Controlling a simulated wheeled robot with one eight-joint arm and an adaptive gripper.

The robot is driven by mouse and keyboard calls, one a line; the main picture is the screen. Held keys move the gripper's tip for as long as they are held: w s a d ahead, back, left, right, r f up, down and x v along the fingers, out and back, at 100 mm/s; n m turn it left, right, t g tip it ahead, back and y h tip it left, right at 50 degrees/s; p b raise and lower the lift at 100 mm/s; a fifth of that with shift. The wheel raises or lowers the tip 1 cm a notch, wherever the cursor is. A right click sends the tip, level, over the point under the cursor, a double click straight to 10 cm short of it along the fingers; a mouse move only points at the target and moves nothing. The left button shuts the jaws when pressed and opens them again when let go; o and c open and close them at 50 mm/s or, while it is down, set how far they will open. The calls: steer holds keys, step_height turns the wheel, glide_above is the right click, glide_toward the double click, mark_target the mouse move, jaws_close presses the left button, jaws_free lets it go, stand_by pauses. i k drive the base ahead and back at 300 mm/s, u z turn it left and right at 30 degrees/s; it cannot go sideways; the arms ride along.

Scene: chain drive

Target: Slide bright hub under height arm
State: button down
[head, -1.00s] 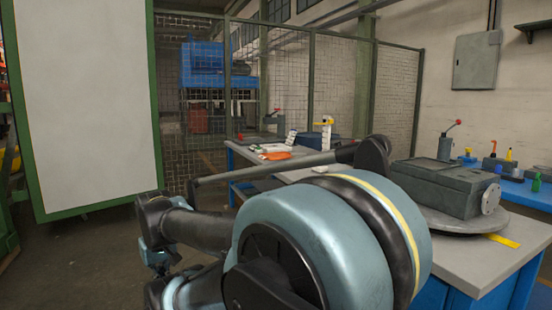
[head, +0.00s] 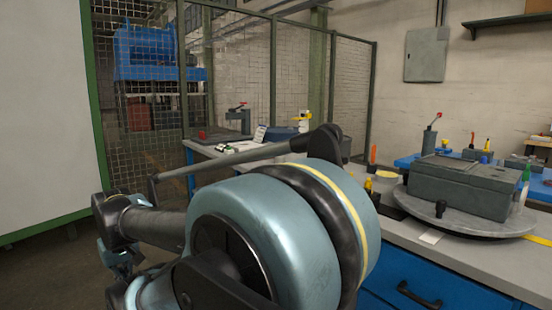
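My gripper (head: 121,262) hangs at the lower left, beyond the bent arm and above the floor, away from the bench. It is small and partly cut off by my arm, so I cannot tell whether it is open. No bright hub can be made out with certainty; small pale parts (head: 229,148) lie on the far end of the bench. A dark stand with a red knob (head: 238,112) stands behind them, and a white and yellow upright piece (head: 303,119) stands further right. I cannot tell which of these is the height arm.
The grey bench (head: 440,247) runs from centre to lower right. A grey gearbox-like housing (head: 462,186) sits on a round turntable (head: 480,222). A blue-topped bench stands behind with small tools. A wire fence (head: 240,70) closes the back; a white panel (head: 45,110) stands left. My arm hides the bench's middle.

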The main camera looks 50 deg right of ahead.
mark_target(281, 160)
steer(key=z, duration=0.4)
steer(key=i, duration=0.95)
steer(key=z, duration=1.25)
steer(key=i, duration=0.75)
steer(key=z, duration=0.45)
